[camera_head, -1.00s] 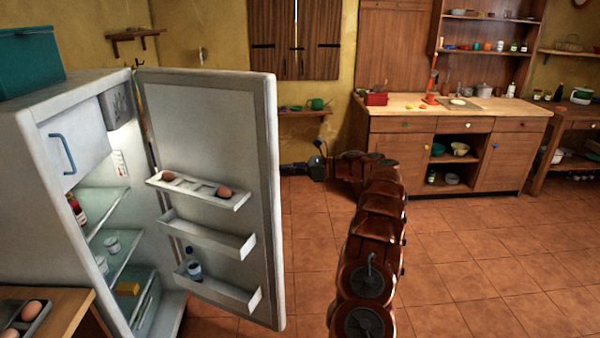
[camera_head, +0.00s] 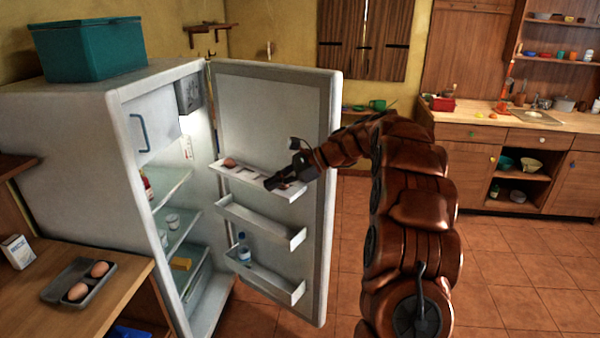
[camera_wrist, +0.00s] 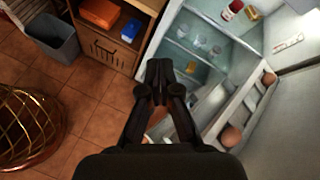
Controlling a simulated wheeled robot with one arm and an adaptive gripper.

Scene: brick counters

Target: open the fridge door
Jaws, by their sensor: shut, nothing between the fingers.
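The white fridge (camera_head: 75,130) stands at the left in the head view with its door (camera_head: 270,105) swung wide open. The door's inner face and its shelves show; its outer face and handle are hidden. My gripper (camera_head: 270,184) is shut and empty, in front of the door's inner side by the top shelf (camera_head: 292,192). Whether it touches the shelf or door I cannot tell. In the wrist view my gripper (camera_wrist: 160,75) points toward the open fridge interior (camera_wrist: 200,45), with the door (camera_wrist: 285,125) at the right.
Eggs (camera_wrist: 231,137) sit in the door's top shelf, and a bottle (camera_head: 243,250) stands lower down. A wooden counter with an egg tray (camera_head: 82,280) is at the front left. A teal box (camera_head: 90,47) rests on the fridge. Tiled floor (camera_head: 510,265) is clear at the right.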

